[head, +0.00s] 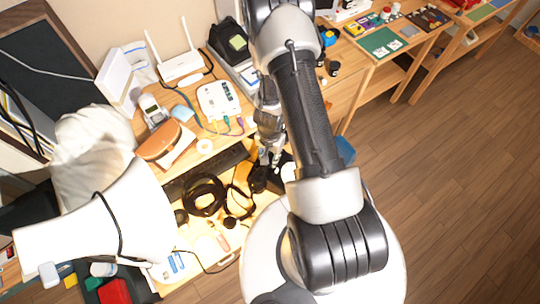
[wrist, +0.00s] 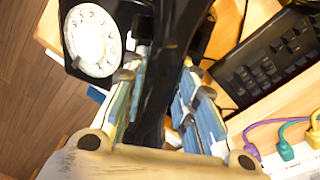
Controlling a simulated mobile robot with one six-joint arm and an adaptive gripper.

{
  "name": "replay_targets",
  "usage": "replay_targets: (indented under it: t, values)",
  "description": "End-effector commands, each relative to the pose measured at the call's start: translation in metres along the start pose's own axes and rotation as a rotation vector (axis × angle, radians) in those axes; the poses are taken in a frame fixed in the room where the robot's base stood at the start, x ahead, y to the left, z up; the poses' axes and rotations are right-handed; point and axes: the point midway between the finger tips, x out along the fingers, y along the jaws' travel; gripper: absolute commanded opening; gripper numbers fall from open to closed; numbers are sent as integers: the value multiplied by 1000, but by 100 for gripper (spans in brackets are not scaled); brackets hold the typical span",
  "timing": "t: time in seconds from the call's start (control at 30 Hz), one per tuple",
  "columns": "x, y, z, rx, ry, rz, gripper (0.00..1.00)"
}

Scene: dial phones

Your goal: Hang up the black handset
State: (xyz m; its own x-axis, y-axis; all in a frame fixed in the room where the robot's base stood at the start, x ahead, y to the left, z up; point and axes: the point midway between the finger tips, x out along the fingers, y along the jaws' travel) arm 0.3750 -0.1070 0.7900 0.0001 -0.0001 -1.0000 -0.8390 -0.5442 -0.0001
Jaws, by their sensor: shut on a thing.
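The black handset (wrist: 160,95) runs lengthwise between the fingers of my gripper (wrist: 163,78) in the wrist view, and the gripper is shut on it. The black dial phone (wrist: 72,62) with a round white dial (wrist: 93,38) shows at the upper left of the wrist view, close beside the handset. Its cradle is not clearly seen. In the head view my gripper (head: 270,155) points down over the desk, and the phone's white dial (head: 288,171) is partly hidden by my arm. Whether the handset touches the phone cannot be told.
A black keyboard (wrist: 268,62) lies right of the handset in the wrist view. Colored cables (wrist: 285,148) are at its lower right. In the head view, black headphones (head: 204,194) lie left of my gripper, and a white lamp (head: 105,222) stands at front left.

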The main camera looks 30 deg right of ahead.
Motion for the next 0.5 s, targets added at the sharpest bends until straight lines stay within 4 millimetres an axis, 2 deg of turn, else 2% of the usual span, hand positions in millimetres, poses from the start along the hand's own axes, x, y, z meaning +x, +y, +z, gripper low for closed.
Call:
replay_targets:
  t: [0.3, 0.33, 0.5]
  values:
    - [3, 0, 0, 0, 0, 0, 0]
    - [3, 0, 0, 0, 0, 0, 27]
    - [3, 0, 0, 0, 0, 0, 38]
